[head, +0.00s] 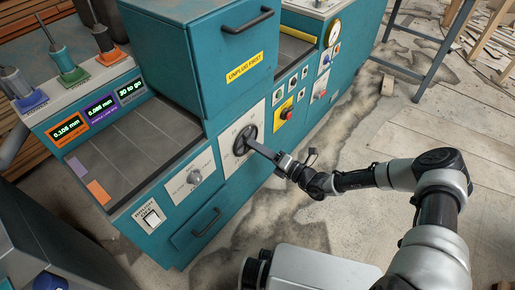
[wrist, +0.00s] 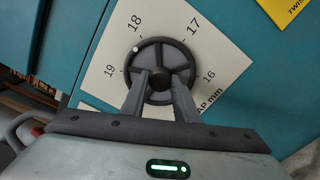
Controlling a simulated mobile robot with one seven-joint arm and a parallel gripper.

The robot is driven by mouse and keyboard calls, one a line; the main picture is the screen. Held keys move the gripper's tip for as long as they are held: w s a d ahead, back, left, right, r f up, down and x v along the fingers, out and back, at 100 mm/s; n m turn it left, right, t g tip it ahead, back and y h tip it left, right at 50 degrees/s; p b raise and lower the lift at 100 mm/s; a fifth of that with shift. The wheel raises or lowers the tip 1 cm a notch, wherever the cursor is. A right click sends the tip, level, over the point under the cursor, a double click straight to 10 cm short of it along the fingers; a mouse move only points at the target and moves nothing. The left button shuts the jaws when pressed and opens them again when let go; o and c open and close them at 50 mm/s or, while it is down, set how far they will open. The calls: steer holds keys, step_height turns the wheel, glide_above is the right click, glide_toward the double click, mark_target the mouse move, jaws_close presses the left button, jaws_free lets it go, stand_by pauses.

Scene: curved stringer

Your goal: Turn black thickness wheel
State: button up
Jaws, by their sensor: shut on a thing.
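The black thickness wheel (head: 245,140) is mounted on a white panel on the front of the teal machine. In the wrist view the wheel (wrist: 162,66) is a spoked black ring with a small white dot at its upper left, near the 18 on the printed scale. My gripper (head: 252,143) reaches the wheel from the right. In the wrist view both fingers (wrist: 160,88) lie over the lower part of the wheel, shut on it. The fingers hide part of its lower rim.
The teal machine has an upper box with a handle (head: 247,20) and a yellow "UNPLUG FIRST" label (head: 245,67). A silver knob (head: 194,177) and a drawer handle (head: 207,222) are left of and below the wheel.

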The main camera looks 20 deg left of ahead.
steer(key=shift+f+m+b, duration=0.15)
steer(key=shift+m+b, duration=1.2)
steer(key=shift+m, duration=5.95)
steer(key=o, duration=1.1)
steer(key=shift+c, duration=0.2)
steer(key=shift+d, duration=0.1)
steer(key=p+v, duration=0.2)
steer(key=v, duration=1.5)
steer(key=shift+p, duration=0.3)
